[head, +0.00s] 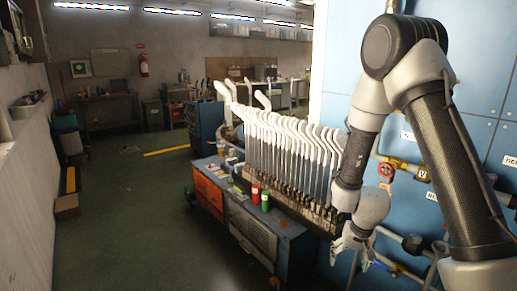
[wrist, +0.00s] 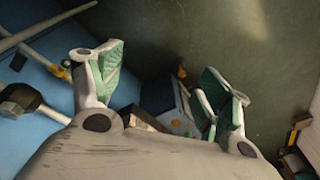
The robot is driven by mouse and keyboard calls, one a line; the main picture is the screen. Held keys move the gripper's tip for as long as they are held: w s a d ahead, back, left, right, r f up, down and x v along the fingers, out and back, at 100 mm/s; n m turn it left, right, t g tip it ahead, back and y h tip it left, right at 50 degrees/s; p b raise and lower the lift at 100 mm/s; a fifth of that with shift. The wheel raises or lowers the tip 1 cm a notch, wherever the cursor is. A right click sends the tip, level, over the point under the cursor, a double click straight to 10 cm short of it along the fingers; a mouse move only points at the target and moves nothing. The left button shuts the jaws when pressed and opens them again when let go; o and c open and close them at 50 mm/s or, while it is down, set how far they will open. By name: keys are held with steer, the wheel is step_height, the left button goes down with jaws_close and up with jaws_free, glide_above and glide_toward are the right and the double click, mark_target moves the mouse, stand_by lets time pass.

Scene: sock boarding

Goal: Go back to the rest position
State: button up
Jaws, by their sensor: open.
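My gripper (head: 356,252) hangs at the end of my arm on the right of the head view, beside the right end of the bench and close to the blue wall panel. In the wrist view my gripper (wrist: 163,75) has its two green-padded fingers wide apart, with nothing between the pads. A row of white sock boards (head: 290,140) stands upright along the bench (head: 253,236), left of my arm.
Pipes with a red valve (head: 386,170) run along the blue panel (head: 490,105) right beside my arm. Red and green cans (head: 265,201) stand on the bench's front edge. The green floor (head: 130,220) to the left is mostly clear, with a small box (head: 66,206) by the wall.

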steer(key=s+d+r+n, duration=0.1)
steer(key=s+d+r, duration=0.1)
steer(key=s+r, duration=0.4)
steer(key=s+d+r+n+t, duration=0.1)
steer(key=s+d+r, duration=0.2)
steer(key=r, duration=1.4)
steer(key=s+d+r+t, duration=0.1)
steer(key=s+d+r, duration=0.2)
steer(key=s+r, duration=0.8)
steer(key=shift+r+n, duration=0.25)
steer(key=shift+n, duration=0.15)
